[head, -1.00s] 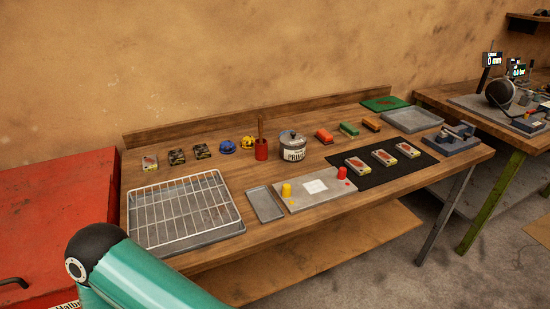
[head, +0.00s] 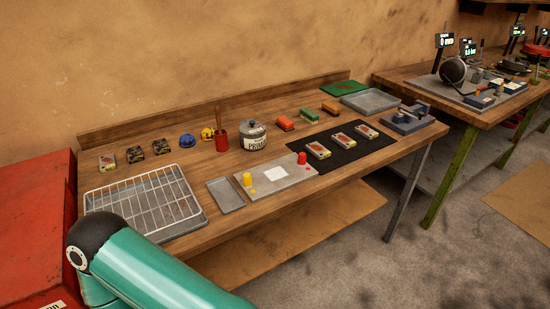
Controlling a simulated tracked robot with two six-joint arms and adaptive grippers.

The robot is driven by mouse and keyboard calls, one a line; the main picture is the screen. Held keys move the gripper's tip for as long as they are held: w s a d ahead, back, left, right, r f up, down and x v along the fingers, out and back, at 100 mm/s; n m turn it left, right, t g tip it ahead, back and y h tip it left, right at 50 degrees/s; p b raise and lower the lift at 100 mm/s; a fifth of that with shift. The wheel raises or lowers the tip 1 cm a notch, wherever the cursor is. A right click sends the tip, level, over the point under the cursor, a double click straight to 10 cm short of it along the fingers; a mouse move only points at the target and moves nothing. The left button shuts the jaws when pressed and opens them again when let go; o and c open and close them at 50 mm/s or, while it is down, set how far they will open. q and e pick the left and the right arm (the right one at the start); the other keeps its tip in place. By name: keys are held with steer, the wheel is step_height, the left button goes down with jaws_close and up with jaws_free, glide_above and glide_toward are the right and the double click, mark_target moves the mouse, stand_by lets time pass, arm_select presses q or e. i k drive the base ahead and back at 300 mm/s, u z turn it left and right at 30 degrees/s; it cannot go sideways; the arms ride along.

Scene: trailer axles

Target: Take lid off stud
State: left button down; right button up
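A grey plate (head: 271,192) on the wooden bench carries a yellow cylinder (head: 247,179) at its left end and a red cylinder (head: 301,158) at its right end, with a white square between them. A grey metal pot (head: 253,136) with primer lettering and a closed top stands behind the plate. I cannot tell which piece is the task's lid, and no bare stud is clear at this size. Neither gripper is in view; only a green link of my arm shows at the lower left.
A wire rack on a tray (head: 146,204) lies at the bench's left, beside a small grey tray (head: 225,195). A black mat (head: 341,148) holds three small boxes. A red cabinet (head: 36,226) is left; open floor lies right.

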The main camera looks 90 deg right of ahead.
mark_target(301, 156)
steer(key=k, duration=1.9)
steer(key=z, duration=1.25)
steer(key=i, duration=0.9)
steer(key=z, duration=0.2)
